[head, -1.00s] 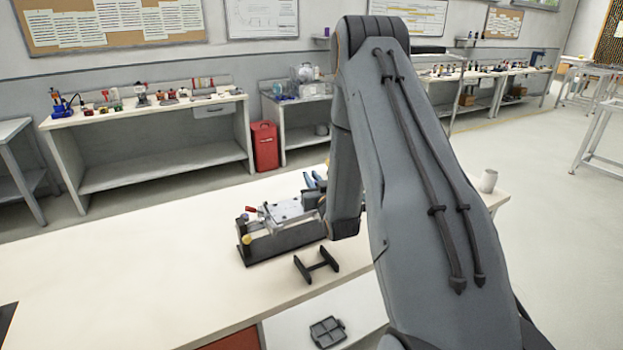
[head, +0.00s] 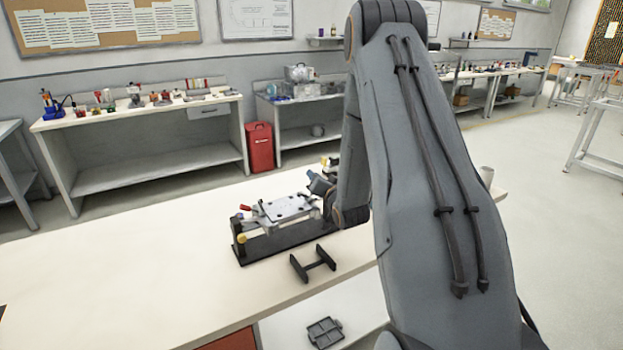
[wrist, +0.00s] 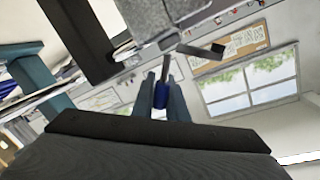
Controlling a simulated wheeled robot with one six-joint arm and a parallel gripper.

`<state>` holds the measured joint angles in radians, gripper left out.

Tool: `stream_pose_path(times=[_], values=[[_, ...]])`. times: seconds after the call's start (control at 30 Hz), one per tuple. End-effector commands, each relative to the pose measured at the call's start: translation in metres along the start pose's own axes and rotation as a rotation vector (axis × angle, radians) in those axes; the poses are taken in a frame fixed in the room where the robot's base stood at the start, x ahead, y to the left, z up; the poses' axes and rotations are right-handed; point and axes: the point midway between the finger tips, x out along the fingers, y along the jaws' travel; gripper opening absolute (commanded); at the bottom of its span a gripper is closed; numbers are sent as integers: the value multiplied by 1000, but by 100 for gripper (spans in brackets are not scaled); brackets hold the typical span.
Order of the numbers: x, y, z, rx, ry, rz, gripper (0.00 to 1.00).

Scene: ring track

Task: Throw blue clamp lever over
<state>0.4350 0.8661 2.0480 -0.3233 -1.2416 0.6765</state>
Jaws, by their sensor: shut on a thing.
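In the wrist view my gripper (wrist: 161,88) has its two grey-blue fingers closed around the blue grip of the clamp lever (wrist: 161,97). A thin metal rod runs from the grip toward the fixture. In the head view the fixture (head: 268,245) stands on the bench, with a dark base, a pale metal plate (head: 287,208), a red-tipped handle (head: 245,208) and a yellow knob (head: 241,239).
A black H-shaped stand (head: 313,263) lies in front of the fixture, and a dark divided tray (head: 325,332) sits lower at the front. A pale cup (head: 487,175) stands right of my arm. The bench top (head: 130,265) is clear on the left.

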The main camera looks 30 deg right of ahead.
Motion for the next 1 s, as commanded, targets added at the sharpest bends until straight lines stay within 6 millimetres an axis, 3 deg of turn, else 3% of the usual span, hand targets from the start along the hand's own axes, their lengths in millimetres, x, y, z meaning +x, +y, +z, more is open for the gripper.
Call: stream_pose_path(times=[0.5, 1.0], values=[[3, 17, 5, 318, -63, 2, 0], [4, 19, 7, 373, -74, 1, 0]])
